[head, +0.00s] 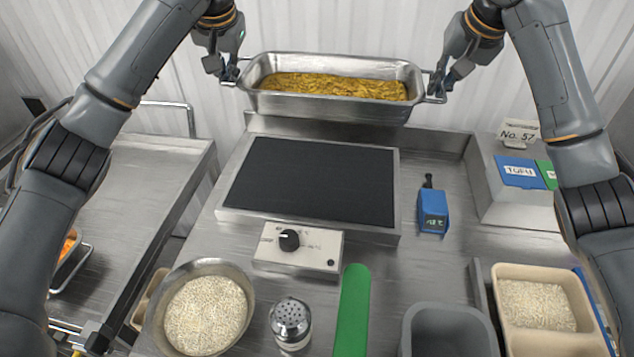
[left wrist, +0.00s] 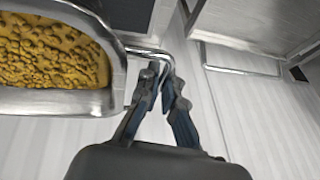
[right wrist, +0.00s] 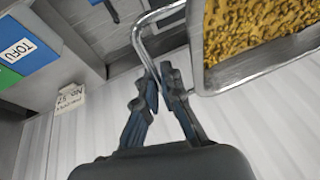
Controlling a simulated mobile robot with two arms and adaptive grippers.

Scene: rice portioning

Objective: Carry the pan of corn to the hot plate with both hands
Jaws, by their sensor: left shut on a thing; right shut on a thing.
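The steel pan of corn (head: 330,103) is held up level behind and above the hot plate (head: 312,182), a black square surface with a knob panel at its front. Yellow corn (head: 335,86) fills the pan's bottom. My left gripper (head: 229,76) is shut on the pan's left wire handle, which also shows in the left wrist view (left wrist: 148,53). My right gripper (head: 438,88) is shut on the right handle, seen too in the right wrist view (right wrist: 142,40). The hot plate's top is bare.
A blue thermometer (head: 433,210) stands right of the hot plate. In front are a bowl of rice (head: 205,313), a shaker (head: 290,322), a green strip (head: 353,310), a grey bin (head: 448,332) and a beige rice container (head: 538,305). A steel cart (head: 150,190) is at left, a "TOFU" box (head: 520,190) at right.

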